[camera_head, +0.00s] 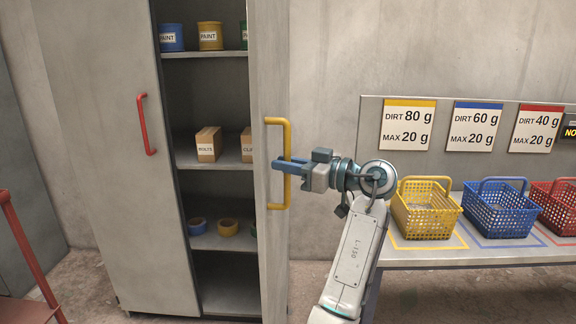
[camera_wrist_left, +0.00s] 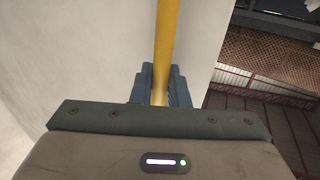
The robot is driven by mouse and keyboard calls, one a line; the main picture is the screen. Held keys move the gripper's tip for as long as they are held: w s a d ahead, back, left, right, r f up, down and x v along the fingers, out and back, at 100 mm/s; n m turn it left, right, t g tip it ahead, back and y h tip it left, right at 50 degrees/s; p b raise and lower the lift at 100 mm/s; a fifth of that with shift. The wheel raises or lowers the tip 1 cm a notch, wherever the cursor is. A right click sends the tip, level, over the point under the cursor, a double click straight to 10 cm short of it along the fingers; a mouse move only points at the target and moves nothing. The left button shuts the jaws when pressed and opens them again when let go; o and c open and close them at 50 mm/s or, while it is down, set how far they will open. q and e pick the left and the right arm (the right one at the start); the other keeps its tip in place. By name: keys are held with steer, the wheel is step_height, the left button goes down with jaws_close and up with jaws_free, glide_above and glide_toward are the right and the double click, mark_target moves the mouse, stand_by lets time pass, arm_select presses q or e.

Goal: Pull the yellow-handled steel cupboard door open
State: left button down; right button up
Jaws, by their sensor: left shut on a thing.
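The steel cupboard's right door (camera_head: 272,60) stands swung open, seen nearly edge-on, with shelves showing to its left. Its yellow handle (camera_head: 286,137) is a vertical bar on the door's outer face. My left gripper (camera_head: 287,166) is shut on this yellow handle at about its middle. In the left wrist view the yellow handle (camera_wrist_left: 165,45) runs down between the fingers (camera_wrist_left: 160,88), with the pale door (camera_wrist_left: 100,50) behind it. My right gripper is in neither view.
The cupboard's left door (camera_head: 115,150) has a red handle (camera_head: 146,124) and looks shut. Shelves hold paint cans (camera_head: 210,36), boxes (camera_head: 208,145) and tape rolls (camera_head: 228,227). A bench (camera_head: 480,255) with yellow (camera_head: 425,212), blue (camera_head: 500,212) and red baskets (camera_head: 560,207) stands close right of my arm.

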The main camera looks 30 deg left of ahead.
arm_select(q)
steer(key=c, duration=1.5)
jaws_free()
steer(key=d, duration=0.3)
steer(key=w+d+b, duration=0.1)
steer(key=d, duration=0.6)
steer(key=shift+w+d, duration=0.2)
steer(key=shift+d, duration=0.15)
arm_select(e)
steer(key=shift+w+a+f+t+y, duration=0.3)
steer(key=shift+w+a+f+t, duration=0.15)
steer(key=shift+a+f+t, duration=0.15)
